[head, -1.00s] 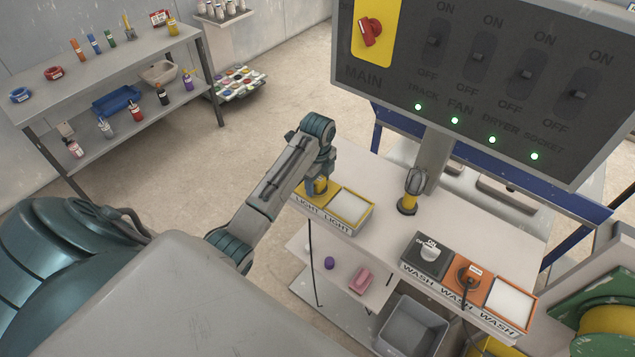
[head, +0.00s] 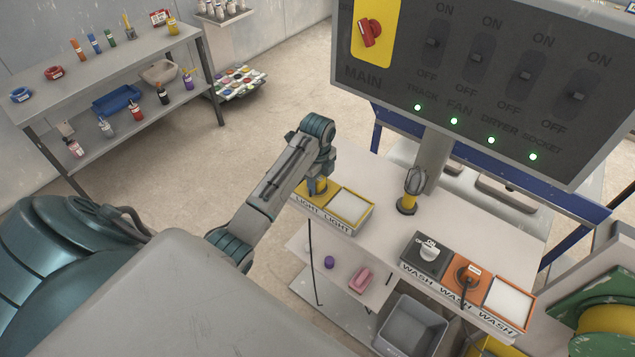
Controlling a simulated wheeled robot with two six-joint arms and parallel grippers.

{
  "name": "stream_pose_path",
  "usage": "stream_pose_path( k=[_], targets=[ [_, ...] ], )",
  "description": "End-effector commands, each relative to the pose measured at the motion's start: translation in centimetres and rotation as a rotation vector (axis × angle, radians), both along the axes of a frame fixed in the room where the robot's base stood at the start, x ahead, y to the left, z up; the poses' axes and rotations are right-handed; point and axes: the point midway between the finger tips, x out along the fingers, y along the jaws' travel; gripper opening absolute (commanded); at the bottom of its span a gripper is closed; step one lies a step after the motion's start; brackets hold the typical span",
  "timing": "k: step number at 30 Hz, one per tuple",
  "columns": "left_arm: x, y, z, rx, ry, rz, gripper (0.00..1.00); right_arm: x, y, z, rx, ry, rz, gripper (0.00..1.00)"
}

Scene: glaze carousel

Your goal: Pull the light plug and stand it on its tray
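The light station is a yellow-edged block labelled LIGHT LIGHT on the white bench. Its right half is the light tray (head: 367,214), a pale pad in a yellow frame with nothing standing on it. At its left half the yellow light plug (head: 319,187) shows just under my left gripper (head: 318,181). The gripper points down at the plug and hides much of it and its socket. I cannot tell whether the fingers are closed on it. My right gripper is not in view.
A caged yellow lamp (head: 408,200) stands right of the tray, by the post of the switch panel (head: 480,95). The wash station has a dark switch block (head: 424,262), an orange plug block (head: 467,277) and a white pad (head: 510,301). A grey bin (head: 412,325) sits below.

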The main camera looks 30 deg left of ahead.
Motion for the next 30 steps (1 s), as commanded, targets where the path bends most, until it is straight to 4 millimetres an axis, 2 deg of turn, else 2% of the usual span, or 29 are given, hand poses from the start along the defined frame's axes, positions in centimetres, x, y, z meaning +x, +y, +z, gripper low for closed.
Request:
stream_pose_path(
  k=[1, 6, 30],
  targets=[
    [0.0, 0.0, 0.0, 0.0, 0.0, 0.0, 0.31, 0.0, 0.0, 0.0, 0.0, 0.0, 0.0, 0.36],
    [0.0, 0.0, 0.0, 0.0, 0.0, 0.0, 0.0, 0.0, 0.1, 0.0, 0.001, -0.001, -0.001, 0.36],
    [0.0, 0.0, 2.8, 0.0, 0.0, 0.0, 0.0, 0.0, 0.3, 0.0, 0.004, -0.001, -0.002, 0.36]
  ],
)
